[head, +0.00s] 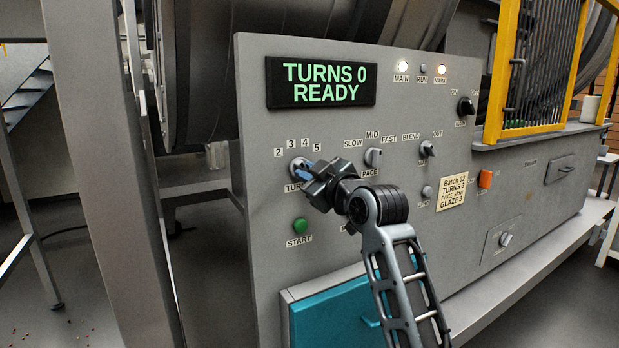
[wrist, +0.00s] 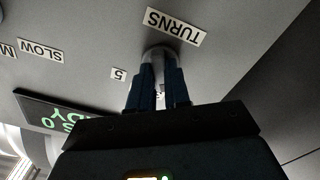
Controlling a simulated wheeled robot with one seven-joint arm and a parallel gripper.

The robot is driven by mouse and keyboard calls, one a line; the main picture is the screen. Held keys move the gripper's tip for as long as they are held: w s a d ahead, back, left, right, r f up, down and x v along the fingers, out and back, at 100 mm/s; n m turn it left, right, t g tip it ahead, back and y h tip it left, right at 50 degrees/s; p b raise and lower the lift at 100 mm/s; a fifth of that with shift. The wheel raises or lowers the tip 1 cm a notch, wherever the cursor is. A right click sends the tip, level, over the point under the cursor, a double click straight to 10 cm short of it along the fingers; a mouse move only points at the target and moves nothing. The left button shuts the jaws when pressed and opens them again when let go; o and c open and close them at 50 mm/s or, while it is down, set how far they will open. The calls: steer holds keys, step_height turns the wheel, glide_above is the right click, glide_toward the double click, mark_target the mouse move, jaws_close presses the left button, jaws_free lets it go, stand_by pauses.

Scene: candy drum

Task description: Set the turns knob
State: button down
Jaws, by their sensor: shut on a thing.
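The turns knob (head: 297,164) is on the left of the grey control panel, above the TURNS label and below the numbers 2, 3, 4 and 5. My gripper (head: 307,172) is shut on it with blue fingertips. In the wrist view the grey knob (wrist: 158,54) shows between the fingers (wrist: 157,80), close to the upside-down TURNS label. The fingers hide much of the knob, and I cannot tell which number it points to. The display (head: 321,82) reads "TURNS 0 READY". A note card (head: 453,193) reads "Batch 62, TURNS 3", a PACE line too small to read surely, and "GLAZE 3".
The pace knob (head: 373,157) is right of my gripper, with the blend knob (head: 427,149) beyond it. The green START button (head: 300,226) is just below my gripper. An orange button (head: 485,179) and the main switch (head: 466,106) are farther right.

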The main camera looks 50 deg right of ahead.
steer(key=shift+n+b, duration=0.35)
steer(key=shift+n, duration=0.85)
steer(key=c, duration=1.1)
jaws_free()
steer(key=shift+s, duration=0.1)
steer(key=b+v, duration=0.1)
steer(key=v, duration=0.6)
steer(key=shift+s+a, duration=0.15)
steer(key=shift+s, duration=0.15)
